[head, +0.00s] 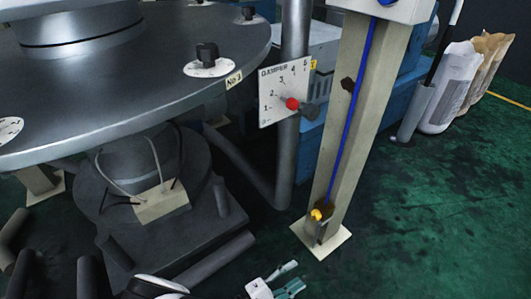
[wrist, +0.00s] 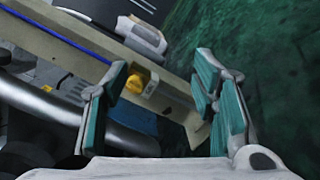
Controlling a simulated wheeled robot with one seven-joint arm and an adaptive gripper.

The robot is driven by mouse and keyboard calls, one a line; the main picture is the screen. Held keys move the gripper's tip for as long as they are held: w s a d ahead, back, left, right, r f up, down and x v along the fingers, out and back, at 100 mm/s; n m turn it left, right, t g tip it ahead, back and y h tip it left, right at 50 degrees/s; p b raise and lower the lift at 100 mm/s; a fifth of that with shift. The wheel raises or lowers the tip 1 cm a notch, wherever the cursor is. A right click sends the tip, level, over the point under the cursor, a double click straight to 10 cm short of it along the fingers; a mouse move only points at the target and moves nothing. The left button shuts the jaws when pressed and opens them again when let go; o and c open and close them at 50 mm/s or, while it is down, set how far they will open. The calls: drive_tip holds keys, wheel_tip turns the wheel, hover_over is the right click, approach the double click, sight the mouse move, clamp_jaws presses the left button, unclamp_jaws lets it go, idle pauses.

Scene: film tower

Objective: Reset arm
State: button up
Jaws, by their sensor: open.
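My gripper (head: 281,282) shows at the bottom edge of the head view, below the foot of the cream post. In the wrist view my gripper (wrist: 164,103) is open, its teal-padded fingers wide apart with nothing between them. Beyond the fingers stands the cream post (head: 350,130), with a blue line running along it. A small yellow knob (head: 317,214) sits low on the post; it also shows in the wrist view (wrist: 140,82) between the fingers but farther off. Most of my arm is outside the head view.
A large round metal table (head: 130,90) with black knobs fills the left. A damper plate (head: 285,92) with a red-tipped lever is fixed to a grey vertical pipe (head: 293,150). White and brown sacks (head: 450,90) stand at the back right. The green floor (head: 440,220) at right is clear.

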drive_tip(key=w+a+r+m+g+y, duration=0.15)
drive_tip(key=r+m+g, duration=0.3)
drive_tip(key=r, duration=0.75)
drive_tip(key=w+r+m+g+y, duration=0.25)
drive_tip(key=r+g, duration=0.35)
drive_tip(key=r, duration=0.6)
drive_tip(key=s+d+r+m+g+y, duration=0.1)
drive_tip(key=s+d+r+m+y, duration=0.15)
drive_tip(key=r, duration=0.55)
drive_tip(key=s+d+r+m+g+y, duration=0.1)
drive_tip(key=s+d+r+g+y, duration=0.2)
drive_tip(key=r, duration=0.6)
drive_tip(key=s+d+r+m+t+y, duration=0.1)
drive_tip(key=s+d+r+t+y, duration=0.25)
drive_tip(key=s, duration=0.55)
drive_tip(key=s+d+r+m+t+y, duration=0.25)
drive_tip(key=s+r, duration=0.25)
drive_tip(key=s, duration=0.3)
wheel_tip(320, 180, up, 32)
drive_tip(key=d+n+t+p, duration=0.1)
drive_tip(key=t+p, duration=0.2)
drive_tip(key=p, duration=2.7)
drive_tip(key=shift+d+t, duration=0.2)
drive_tip(key=shift+t, duration=0.15)
